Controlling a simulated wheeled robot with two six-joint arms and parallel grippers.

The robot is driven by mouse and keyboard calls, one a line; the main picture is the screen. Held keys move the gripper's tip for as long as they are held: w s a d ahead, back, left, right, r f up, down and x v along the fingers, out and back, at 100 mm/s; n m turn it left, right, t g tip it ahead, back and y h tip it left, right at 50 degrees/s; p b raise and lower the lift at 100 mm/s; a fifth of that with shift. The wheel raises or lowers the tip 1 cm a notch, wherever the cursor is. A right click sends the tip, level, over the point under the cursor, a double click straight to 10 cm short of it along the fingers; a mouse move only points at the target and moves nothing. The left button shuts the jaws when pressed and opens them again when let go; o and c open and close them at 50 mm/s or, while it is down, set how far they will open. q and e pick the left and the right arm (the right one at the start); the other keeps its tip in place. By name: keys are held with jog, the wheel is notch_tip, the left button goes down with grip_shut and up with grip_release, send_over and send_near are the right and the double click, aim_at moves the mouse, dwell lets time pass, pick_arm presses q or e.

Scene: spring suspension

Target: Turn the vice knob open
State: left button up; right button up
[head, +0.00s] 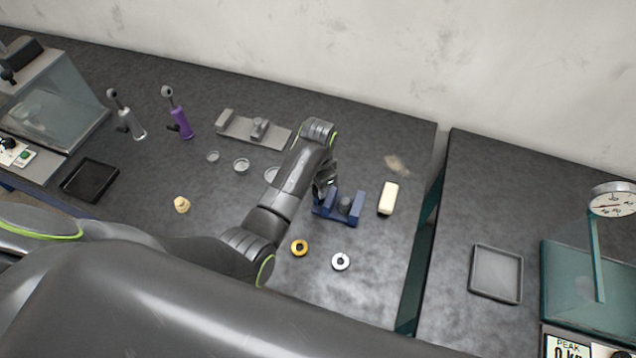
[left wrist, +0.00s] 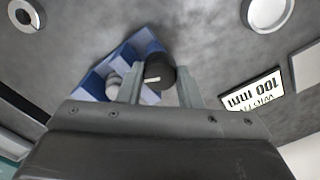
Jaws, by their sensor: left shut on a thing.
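The blue vice (head: 350,216) stands on the dark table right of the middle in the head view. It also shows in the left wrist view (left wrist: 96,81). Its dark round knob (left wrist: 158,66) has a pale mark and sits between my left gripper's fingers in the left wrist view. My left gripper (head: 325,188) reaches the vice's left end in the head view, where its fingers partly hide the knob. In the left wrist view the left gripper (left wrist: 160,82) is shut on the knob. My right gripper is in neither view.
A cream block (head: 388,198) lies just right of the vice. A yellow ring (head: 299,248) and a silver ring (head: 340,261) lie in front. A grey fixture (head: 236,128) and small round dishes (head: 241,165) are at the left. A gap separates the right table with its tray (head: 496,297).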

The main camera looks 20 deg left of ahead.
pick_arm(q)
jog(key=n, duration=0.5)
dwell(0.6)
jog(key=o, duration=1)
jog(key=shift+c, duration=0.2)
jog(key=shift+w, duration=0.1)
